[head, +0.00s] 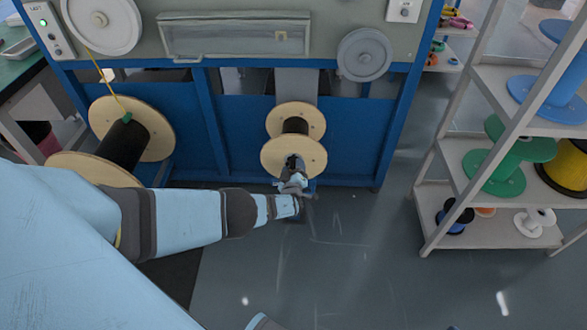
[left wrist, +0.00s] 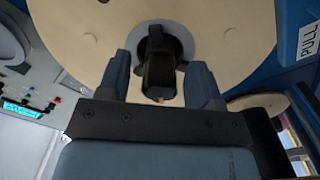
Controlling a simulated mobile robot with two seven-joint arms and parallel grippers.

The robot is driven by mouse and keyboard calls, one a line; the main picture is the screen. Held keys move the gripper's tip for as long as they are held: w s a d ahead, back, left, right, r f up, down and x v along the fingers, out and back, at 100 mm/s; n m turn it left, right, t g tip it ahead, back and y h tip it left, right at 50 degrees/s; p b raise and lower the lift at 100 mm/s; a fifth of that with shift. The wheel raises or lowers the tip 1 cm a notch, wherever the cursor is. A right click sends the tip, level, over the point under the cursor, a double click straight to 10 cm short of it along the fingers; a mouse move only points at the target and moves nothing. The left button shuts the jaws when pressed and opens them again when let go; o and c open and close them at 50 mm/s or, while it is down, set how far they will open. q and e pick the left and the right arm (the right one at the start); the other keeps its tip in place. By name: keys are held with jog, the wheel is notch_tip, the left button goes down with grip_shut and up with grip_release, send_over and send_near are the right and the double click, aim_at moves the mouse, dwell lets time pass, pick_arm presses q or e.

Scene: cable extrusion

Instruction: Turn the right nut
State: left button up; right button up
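The small wooden spool (head: 278,155) is mounted low on the front of the blue machine frame, with dark cable on its core. Its near flange (left wrist: 225,45) fills the top of the left wrist view. A black nut-like part (left wrist: 158,75) sticks out of the flange's centre, with a grey ring around its base. My left gripper (head: 294,168) is at the near flange in the head view. In the left wrist view its two fingers (left wrist: 160,82) stand open on either side of the black part, with a narrow gap visible each side. My right gripper is out of view.
A larger wooden spool (head: 150,115) with black winding and a yellow strand is at the left of the blue frame (head: 235,140). A grey shelf (head: 465,235) with coloured spools stands at right. The floor (head: 370,250) between is clear.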

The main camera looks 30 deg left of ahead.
pick_arm(q)
jog(key=shift+s, duration=0.1)
jog(key=shift+s+d+r+p, duration=0.1)
jog(key=shift+s+d+p, duration=0.15)
jog(key=shift+p, duration=0.2)
jog(key=p+v, duration=0.7)
jog(key=v, duration=0.6)
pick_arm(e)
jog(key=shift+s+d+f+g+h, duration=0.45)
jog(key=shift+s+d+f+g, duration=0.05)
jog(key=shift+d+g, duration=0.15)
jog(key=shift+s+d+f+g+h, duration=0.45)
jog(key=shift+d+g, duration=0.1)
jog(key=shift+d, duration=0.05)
pick_arm(q)
jog(key=shift+a, duration=0.1)
jog(key=shift+s, duration=0.1)
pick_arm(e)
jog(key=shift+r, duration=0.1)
